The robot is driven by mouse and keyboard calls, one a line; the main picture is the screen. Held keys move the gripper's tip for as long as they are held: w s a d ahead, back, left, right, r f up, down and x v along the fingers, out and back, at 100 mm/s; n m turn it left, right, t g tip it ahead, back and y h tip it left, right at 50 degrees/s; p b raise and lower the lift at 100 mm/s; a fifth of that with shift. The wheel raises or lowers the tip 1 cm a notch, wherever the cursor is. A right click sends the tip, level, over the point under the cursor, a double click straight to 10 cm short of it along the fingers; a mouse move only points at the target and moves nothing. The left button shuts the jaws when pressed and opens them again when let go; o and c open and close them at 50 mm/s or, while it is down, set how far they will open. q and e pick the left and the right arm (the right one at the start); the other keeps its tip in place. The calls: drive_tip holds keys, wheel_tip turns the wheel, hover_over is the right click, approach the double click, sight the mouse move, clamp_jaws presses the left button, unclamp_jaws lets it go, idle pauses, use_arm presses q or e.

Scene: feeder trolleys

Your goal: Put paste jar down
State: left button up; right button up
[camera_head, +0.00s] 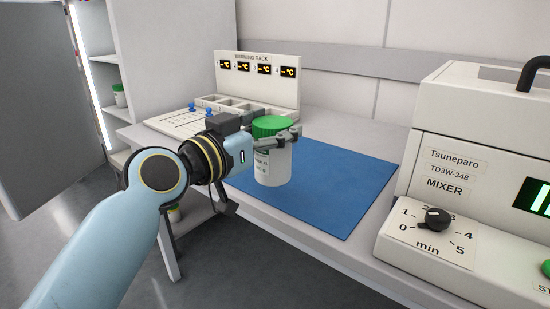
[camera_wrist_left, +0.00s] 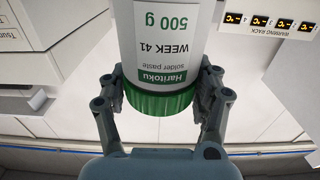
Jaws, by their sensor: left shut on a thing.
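The paste jar (camera_head: 273,165) is white with a green lid, and its label reads solder paste, 500 g, WEEK 41. My left gripper (camera_head: 292,136) is shut on the jar near its lid. The jar looks upright over the blue mat (camera_head: 340,185); I cannot tell whether its base touches the mat. In the left wrist view the jar (camera_wrist_left: 158,50) sits between the two fingers of my left gripper (camera_wrist_left: 160,100), upside down in the picture. My right gripper is not in view.
The warming rack (camera_head: 258,80) with several displays and slots stands behind the jar to the left. The mixer (camera_head: 475,180) stands on the right. The right part of the mat is clear. A shelf (camera_head: 112,100) at the far left holds another green-lidded jar (camera_head: 119,95).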

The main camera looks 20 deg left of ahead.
sight(275, 152)
use_arm(q)
drive_tip(key=shift+w+f, duration=0.4)
drive_tip(key=shift+w, duration=0.25)
wheel_tip(275, 152, down, 4)
drive_tip(key=shift+r+b, duration=0.2)
drive_tip(key=shift+b, duration=0.75)
drive_tip(key=shift+f, duration=0.2)
drive_tip(key=shift+r, duration=0.15)
drive_tip(key=o, duration=1.7)
drive_tip(key=shift+f, duration=0.2)
drive_tip(key=shift+o, duration=0.2)
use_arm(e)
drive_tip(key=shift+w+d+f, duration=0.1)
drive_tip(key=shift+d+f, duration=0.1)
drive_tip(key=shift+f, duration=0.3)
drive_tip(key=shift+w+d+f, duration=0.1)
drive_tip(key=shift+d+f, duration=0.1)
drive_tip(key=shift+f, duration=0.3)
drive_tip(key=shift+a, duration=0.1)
